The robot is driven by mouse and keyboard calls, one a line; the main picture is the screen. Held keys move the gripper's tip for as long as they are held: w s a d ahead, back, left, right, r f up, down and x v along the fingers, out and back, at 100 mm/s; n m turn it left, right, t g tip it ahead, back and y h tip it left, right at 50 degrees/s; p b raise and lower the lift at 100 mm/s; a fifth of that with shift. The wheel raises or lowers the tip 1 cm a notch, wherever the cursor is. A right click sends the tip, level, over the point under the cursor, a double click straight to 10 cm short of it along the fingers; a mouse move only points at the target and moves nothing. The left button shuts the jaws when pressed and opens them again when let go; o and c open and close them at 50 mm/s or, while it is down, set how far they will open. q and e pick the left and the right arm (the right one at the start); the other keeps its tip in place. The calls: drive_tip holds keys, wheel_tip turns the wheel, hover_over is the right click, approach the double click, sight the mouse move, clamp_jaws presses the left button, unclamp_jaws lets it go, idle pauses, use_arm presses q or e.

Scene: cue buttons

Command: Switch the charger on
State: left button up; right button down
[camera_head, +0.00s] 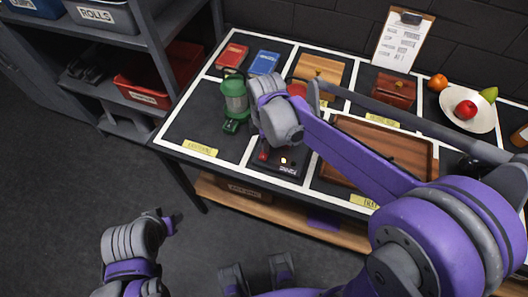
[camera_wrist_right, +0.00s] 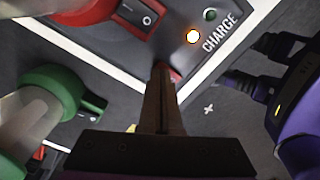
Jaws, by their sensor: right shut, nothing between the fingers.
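The charger (camera_head: 288,168) is a dark panel at the front of the table, partly hidden by my right arm. In the right wrist view the charger panel (camera_wrist_right: 205,65) reads CHARGE and has a lit orange lamp (camera_wrist_right: 193,37) and a dark green lamp (camera_wrist_right: 211,15). A black rocker switch (camera_wrist_right: 138,14) marked with a line and a circle sits beside a red round object (camera_wrist_right: 75,12). My right gripper (camera_head: 263,155) is shut and empty. Its fingertips (camera_wrist_right: 162,70) overlap the panel's edge in the wrist view; contact is unclear. My left arm is low left; its fingers are unclear.
A green lantern (camera_head: 235,97) stands left of my right gripper and shows in the wrist view (camera_wrist_right: 55,95). A wooden tray (camera_head: 425,155) lies to the right. Red (camera_head: 232,55) and blue (camera_head: 264,62) items lie at the back. A fruit plate (camera_head: 480,118) stands far right.

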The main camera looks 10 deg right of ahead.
wheel_tip(320, 180, up, 6)
drive_tip(key=p, duration=0.4)
drive_tip(key=shift+r, duration=0.25)
idle(0.4)
drive_tip(key=s+d+m+t, duration=0.2)
drive_tip(key=s+d+m, duration=0.1)
drive_tip(key=s+m, duration=0.4)
drive_tip(key=s+d+m+t, duration=0.3)
drive_tip(key=s+m, duration=0.4)
drive_tip(key=m, duration=0.3)
drive_tip(key=shift+d+f, duration=0.2)
drive_tip(key=shift+d, duration=0.1)
